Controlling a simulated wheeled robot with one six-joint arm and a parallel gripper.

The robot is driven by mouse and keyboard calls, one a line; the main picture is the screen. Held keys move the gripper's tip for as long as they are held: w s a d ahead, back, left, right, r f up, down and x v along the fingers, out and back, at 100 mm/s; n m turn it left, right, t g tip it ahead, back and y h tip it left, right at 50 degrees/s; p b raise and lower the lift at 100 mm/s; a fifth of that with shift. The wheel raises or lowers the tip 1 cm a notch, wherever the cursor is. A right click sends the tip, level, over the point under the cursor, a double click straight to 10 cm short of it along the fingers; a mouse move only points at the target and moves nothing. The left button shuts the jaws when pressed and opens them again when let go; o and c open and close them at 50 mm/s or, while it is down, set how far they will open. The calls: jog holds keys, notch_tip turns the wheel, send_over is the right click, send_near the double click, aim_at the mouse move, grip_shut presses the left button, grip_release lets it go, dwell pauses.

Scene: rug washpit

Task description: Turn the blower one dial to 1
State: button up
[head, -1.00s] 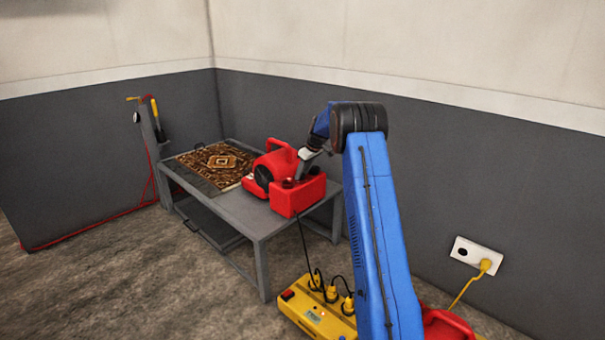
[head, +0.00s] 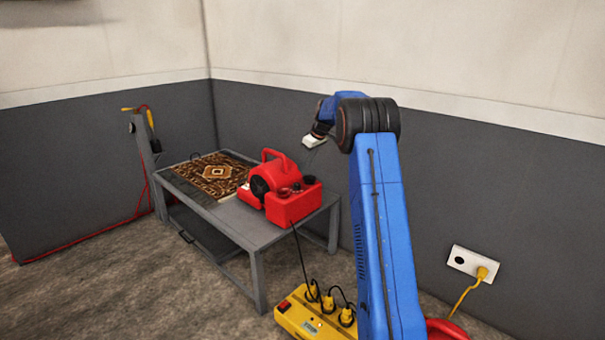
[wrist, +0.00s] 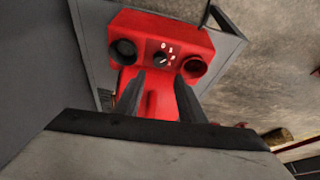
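The red blower (head: 279,174) stands on a grey table and has a box-shaped front part with dark round fittings on top. In the wrist view the box's red panel (wrist: 145,30) carries a small black dial (wrist: 163,59) between two larger dark round fittings. White marks, including a 0 and a 1, sit around the dial's upper right side. A pale pointer line shows on the dial, too small to read surely. My gripper (head: 314,143) is above and right of the blower, apart from it. In the wrist view its two fingers (wrist: 158,80) are spread with nothing held between them.
A patterned rug (head: 213,174) lies on the table (head: 222,218) left of the blower. A yellow power strip (head: 310,320) with plugged cords is on the floor near my arm. A wall outlet (head: 472,263) is at right. Air above the table is clear.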

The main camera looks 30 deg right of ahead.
jog(key=shift+v, duration=2.7)
jog(key=shift+d, duration=0.1)
jog(key=s+a+r+m, duration=0.1)
jog(key=s+a+r, duration=0.3)
jog(key=s+a, duration=0.45)
jog(key=s+a+r+m+h, duration=0.1)
jog(key=s+a+r, duration=0.4)
jog(key=s, duration=0.6)
jog(key=s+a+r, duration=0.2)
jog(key=s+a, duration=0.6)
jog(key=s, duration=0.2)
jog(key=s+a+f+m, duration=0.1)
jog(key=s+f, duration=0.3)
jog(key=s, duration=0.7)
jog(key=s+a+f+m, duration=0.1)
jog(key=s+a+f, duration=0.3)
jog(key=s, duration=0.7)
jog(key=s+a+f+m, duration=0.1)
jog(key=s+a+f, duration=0.2)
jog(key=s, duration=0.8)
jog(key=shift+f+t+h, duration=0.4)
jog(key=shift+f, duration=0.35)
